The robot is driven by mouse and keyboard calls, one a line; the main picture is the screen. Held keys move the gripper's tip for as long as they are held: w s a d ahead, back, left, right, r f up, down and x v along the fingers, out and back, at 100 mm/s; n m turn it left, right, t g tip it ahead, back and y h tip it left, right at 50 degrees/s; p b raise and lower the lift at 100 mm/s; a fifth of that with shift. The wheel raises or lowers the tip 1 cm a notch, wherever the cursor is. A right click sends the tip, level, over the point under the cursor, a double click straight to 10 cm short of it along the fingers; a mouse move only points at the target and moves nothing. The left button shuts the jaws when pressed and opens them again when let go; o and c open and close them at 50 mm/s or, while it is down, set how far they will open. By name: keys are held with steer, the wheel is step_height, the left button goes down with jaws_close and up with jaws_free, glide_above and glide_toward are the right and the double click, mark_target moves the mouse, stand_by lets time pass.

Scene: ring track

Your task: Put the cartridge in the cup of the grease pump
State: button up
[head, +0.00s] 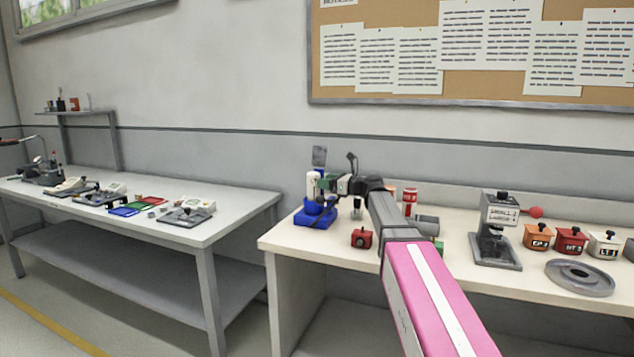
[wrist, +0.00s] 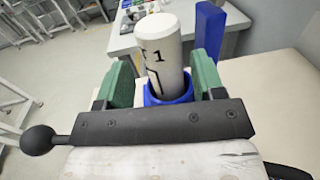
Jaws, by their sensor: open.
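The white cartridge (wrist: 162,45), marked with a dark "1" and a black line, stands upright in the blue cup (wrist: 156,97) of the grease pump in the wrist view. Its lower end is hidden inside the cup. A blue post (wrist: 208,32) of the pump rises beside it. In the head view the cartridge (head: 312,186) shows above the blue pump base (head: 315,220) at the left end of the right bench. My gripper (wrist: 163,82) is open, its green fingers on either side of the cartridge with a visible gap at each side.
A red box (head: 361,238) sits on the bench right of the pump. Another bench (head: 235,217) is at left, across a gap.

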steer(key=v, duration=0.6)
steer(key=shift+d, duration=0.2)
steer(key=shift+s, duration=0.15)
stand_by(0.6)
